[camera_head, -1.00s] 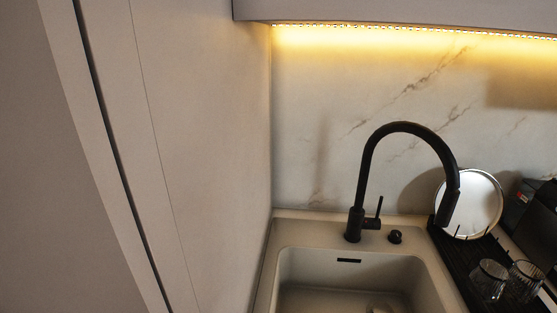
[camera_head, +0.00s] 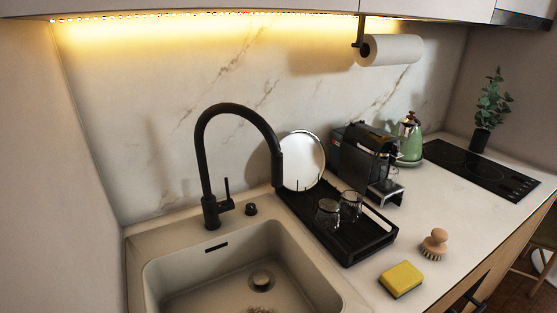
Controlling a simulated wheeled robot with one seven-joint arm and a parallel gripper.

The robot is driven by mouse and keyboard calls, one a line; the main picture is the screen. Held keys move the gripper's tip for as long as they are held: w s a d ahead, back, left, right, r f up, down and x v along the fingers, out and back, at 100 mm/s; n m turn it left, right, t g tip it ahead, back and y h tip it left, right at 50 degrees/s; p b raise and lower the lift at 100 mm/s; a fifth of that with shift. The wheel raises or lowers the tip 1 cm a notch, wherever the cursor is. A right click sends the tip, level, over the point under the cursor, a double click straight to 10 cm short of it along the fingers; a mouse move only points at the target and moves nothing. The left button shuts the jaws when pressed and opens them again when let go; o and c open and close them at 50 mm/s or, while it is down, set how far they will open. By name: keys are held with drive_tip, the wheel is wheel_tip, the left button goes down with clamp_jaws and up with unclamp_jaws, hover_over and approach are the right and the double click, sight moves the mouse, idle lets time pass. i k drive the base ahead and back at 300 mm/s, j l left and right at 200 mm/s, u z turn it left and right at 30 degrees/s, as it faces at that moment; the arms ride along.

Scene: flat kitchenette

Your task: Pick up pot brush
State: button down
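The pot brush (camera_head: 434,243) stands on the white counter near its front edge, bristles down, with a round wooden knob on top. It is to the right of the sink and just behind and right of a yellow sponge (camera_head: 401,280). Nothing touches the brush. My gripper is not in view.
The sink (camera_head: 200,273) with a black faucet (camera_head: 209,165) is at left. A black drying rack (camera_head: 374,239) holds two glasses and a plate. Behind are a coffee machine (camera_head: 358,158), green kettle (camera_head: 411,140) and cooktop (camera_head: 480,169). Counter right of the brush is clear.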

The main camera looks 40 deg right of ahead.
sight(434, 246)
drive_tip(key=z, duration=1.25)
